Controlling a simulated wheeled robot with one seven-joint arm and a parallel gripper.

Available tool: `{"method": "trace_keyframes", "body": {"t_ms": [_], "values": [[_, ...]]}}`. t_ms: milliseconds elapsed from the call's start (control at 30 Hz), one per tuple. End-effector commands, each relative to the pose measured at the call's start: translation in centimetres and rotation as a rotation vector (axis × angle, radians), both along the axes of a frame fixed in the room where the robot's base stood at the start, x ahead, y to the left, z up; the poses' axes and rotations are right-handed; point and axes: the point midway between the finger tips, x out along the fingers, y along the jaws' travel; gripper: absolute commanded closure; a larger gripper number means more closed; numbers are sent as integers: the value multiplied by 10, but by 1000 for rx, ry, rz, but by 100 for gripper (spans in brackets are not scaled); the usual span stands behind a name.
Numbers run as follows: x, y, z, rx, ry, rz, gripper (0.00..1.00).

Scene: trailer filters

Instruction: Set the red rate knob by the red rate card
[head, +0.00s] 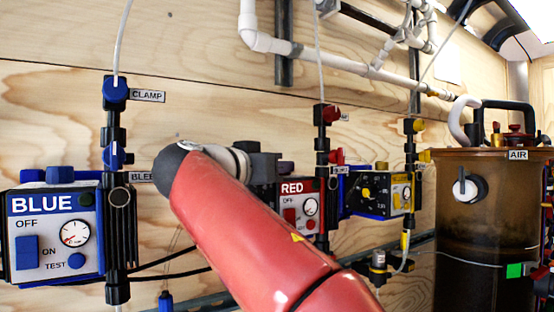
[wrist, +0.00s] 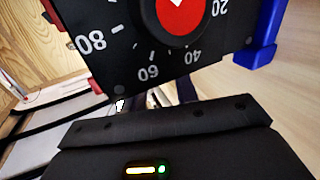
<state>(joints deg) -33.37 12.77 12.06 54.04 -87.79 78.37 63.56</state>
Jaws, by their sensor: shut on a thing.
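The red rate knob (wrist: 180,14) shows at the top of the wrist view, with a red face, a white pointer mark and a dark rim. Its black dial plate (wrist: 112,42) carries white marks 20, 40, 60 and 80. The top of the knob is cut off, so the full pointer direction is unclear. My gripper (head: 264,166) is up against the left side of the unit labelled RED (head: 292,188) and hides part of it. It is shut on the knob; its fingertips are not clearly seen. I cannot make out a red rate card.
The BLUE unit (head: 52,206) is on the plywood wall at left. A yellow-and-black dial unit (head: 377,194) is right of RED. A brown tank labelled AIR (head: 478,225) stands at far right. Pipes and hoses run along the wall. A blue bracket (wrist: 262,35) borders the dial plate.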

Motion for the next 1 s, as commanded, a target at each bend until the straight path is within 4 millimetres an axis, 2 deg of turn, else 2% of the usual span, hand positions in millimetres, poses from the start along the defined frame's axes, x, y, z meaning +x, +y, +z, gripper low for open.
{"method": "trace_keyframes", "body": {"t_ms": [300, 800, 833, 1000], "values": [[2, 3, 1, -1, 1, -110, 93], [2, 3, 0, -1, 1, -129, 93], [2, 3, 0, -1, 1, -129, 68], [2, 3, 0, -1, 1, -129, 49]]}}
